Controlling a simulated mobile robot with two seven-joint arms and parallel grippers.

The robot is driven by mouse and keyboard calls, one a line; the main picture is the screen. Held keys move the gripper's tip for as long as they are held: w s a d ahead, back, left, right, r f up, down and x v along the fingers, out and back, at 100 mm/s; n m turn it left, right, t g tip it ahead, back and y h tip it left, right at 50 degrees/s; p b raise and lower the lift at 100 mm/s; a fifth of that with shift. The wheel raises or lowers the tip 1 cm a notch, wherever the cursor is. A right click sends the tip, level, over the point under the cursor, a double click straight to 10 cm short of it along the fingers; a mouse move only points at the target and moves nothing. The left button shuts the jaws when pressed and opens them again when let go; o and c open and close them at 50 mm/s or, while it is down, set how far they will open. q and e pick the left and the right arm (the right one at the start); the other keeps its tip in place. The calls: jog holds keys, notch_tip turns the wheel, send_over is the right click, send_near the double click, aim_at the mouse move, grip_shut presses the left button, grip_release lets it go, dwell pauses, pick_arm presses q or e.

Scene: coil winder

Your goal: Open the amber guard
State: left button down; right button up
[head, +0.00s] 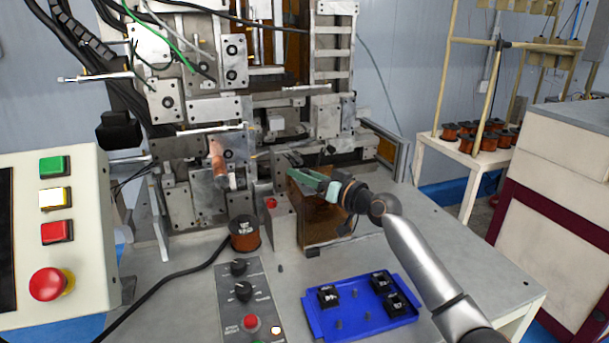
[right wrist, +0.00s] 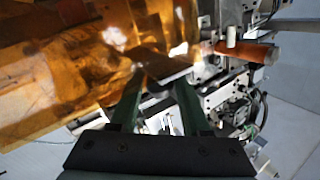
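The amber guard (head: 322,225) is a see-through brown panel at the front of the winder, right of the middle in the head view. In the right wrist view the guard (right wrist: 60,75) fills the upper left, close to the camera. My right gripper (head: 298,176) is at the guard's upper edge in the head view. In the right wrist view its green fingers (right wrist: 158,84) stand apart, with a dark flat piece (right wrist: 165,67) at their tips. I cannot tell whether they touch it. My left gripper is in neither view.
A blue tray (head: 350,329) with several black-topped parts lies in front of the guard. A copper spool (head: 244,235) and a knob panel (head: 236,305) are left of it. A control box (head: 85,240) stands at left. The grey tabletop at right is partly free.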

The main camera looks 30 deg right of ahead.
grip_shut()
dwell(1.0)
